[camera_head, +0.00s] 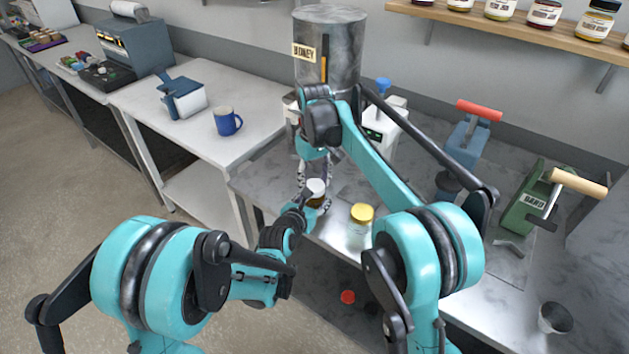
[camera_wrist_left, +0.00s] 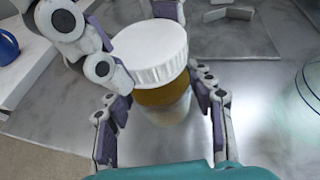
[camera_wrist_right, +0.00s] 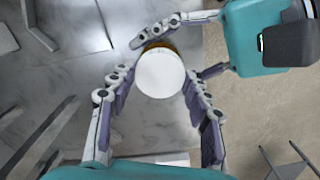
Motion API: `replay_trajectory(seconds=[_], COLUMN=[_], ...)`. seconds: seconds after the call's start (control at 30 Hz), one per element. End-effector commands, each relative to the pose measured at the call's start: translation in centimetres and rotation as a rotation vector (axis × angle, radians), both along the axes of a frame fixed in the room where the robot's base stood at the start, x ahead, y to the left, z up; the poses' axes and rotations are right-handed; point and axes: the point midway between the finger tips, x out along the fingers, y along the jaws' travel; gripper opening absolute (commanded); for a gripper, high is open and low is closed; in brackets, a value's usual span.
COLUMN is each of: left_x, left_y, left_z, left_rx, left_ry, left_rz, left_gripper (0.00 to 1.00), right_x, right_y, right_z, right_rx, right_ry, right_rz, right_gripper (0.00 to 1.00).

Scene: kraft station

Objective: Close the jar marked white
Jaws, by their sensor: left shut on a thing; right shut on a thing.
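A jar of amber content with a white lid (camera_head: 316,187) is at the front edge of the grey counter. In the left wrist view the jar body (camera_wrist_left: 163,108) stands between the fingers of my left gripper (camera_wrist_left: 163,112), which is shut on it. The white lid (camera_wrist_left: 150,52) sits over the jar's mouth and looks slightly tilted; I cannot tell whether it is fully seated. My right gripper (camera_wrist_right: 158,92) comes from above and is shut on the white lid (camera_wrist_right: 161,73). The lid hides most of the jar in the right wrist view.
A jar with a yellow lid (camera_head: 361,213) stands just right on the counter. A honey tank (camera_head: 330,50) stands behind. A blue mug (camera_head: 227,121) is on the left table. A green lever device (camera_head: 535,205) and a metal cup (camera_head: 555,317) are at the right.

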Motion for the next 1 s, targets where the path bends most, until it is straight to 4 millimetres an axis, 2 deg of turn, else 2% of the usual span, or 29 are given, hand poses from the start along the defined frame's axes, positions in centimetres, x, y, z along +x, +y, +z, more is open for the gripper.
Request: replay_trajectory(seconds=[0.13, 0.27, 0.3, 0.37, 0.77, 0.87, 1.0], left_x=[0.0, 0.0, 0.0, 0.0, 0.0, 0.0, 0.0], left_y=[0.0, 0.0, 0.0, 0.0, 0.0, 0.0, 0.0], left_z=[0.0, 0.0, 0.0, 0.0, 0.0, 0.0, 0.0], left_rx=[0.000, 0.000, 0.000, 0.000, 0.000, 0.000, 0.000], left_ry=[0.000, 0.000, 0.000, 0.000, 0.000, 0.000, 0.000], left_rz=[0.000, 0.000, 0.000, 0.000, 0.000, 0.000, 0.000], left_gripper=[0.00, 0.00, 0.00, 0.00, 0.00, 0.00, 0.00], right_x=[0.0, 0.0, 0.0, 0.0, 0.0, 0.0, 0.0], right_y=[0.0, 0.0, 0.0, 0.0, 0.0, 0.0, 0.0], right_z=[0.0, 0.0, 0.0, 0.0, 0.5, 1.8, 4.7], right_rx=[0.000, 0.000, 0.000, 0.000, 0.000, 0.000, 0.000], right_ry=[0.000, 0.000, 0.000, 0.000, 0.000, 0.000, 0.000], right_rz=[-0.141, -0.134, -0.133, -0.133, -0.132, -0.132, -0.132], right_gripper=[0.14, 0.14, 0.57, 0.72, 0.73, 0.73, 0.73])
